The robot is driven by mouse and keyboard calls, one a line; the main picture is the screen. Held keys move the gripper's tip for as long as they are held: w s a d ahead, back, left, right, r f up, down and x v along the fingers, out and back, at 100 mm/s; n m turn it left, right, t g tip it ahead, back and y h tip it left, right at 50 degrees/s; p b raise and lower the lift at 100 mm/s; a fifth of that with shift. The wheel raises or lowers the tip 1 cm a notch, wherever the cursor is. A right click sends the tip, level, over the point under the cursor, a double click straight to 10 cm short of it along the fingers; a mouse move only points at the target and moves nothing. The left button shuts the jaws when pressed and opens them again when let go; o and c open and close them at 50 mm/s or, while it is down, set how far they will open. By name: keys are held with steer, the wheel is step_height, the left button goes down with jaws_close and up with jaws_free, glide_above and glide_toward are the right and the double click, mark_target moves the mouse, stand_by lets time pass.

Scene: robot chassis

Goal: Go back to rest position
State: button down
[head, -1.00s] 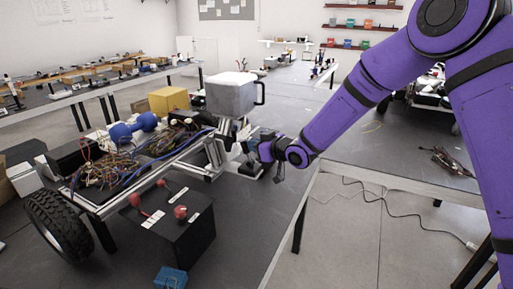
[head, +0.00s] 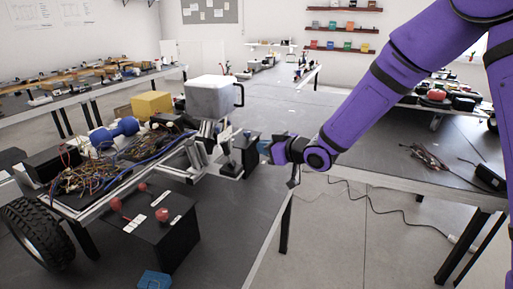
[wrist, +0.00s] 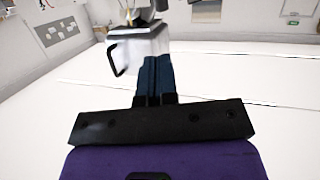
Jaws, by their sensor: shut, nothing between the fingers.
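My gripper (head: 264,147) is shut and empty, at the end of my purple arm. In the head view it is just right of the robot chassis (head: 98,206), beside a small dark upright part (head: 228,165) at the chassis end. In the wrist view the dark blue gripper (wrist: 157,85) points away from the camera with its fingers together.
A blue block (head: 155,279) lies in front. The right table (head: 375,150) holds cables (head: 430,160). Open floor (head: 340,240) lies between tables.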

steer(key=shift+d, duration=0.15)
steer(key=s+d+r+m+h, duration=0.2)
steer(key=s+d+r+h, duration=0.15)
steer(key=d, duration=0.35)
steer(key=s+d+r+m+t+h, duration=0.1)
steer(key=s+d+r+m+h, duration=0.15)
steer(key=d+r, duration=0.35)
steer(key=s+d+r+m+h, duration=0.1)
steer(key=s+d+r+h, duration=0.25)
steer(key=d, duration=0.45)
steer(key=s+d+r+m+g+h, duration=0.1)
steer(key=s+d, duration=0.4)
steer(key=s, duration=0.8)
steer(key=s+d+r+m+g+h, duration=0.1)
steer(key=s+d+m, duration=0.4)
steer(key=s, duration=0.8)
steer(key=shift+d+r+g+h, duration=0.2)
steer(key=shift+r+g+h, duration=0.25)
steer(key=shift+g, duration=0.75)
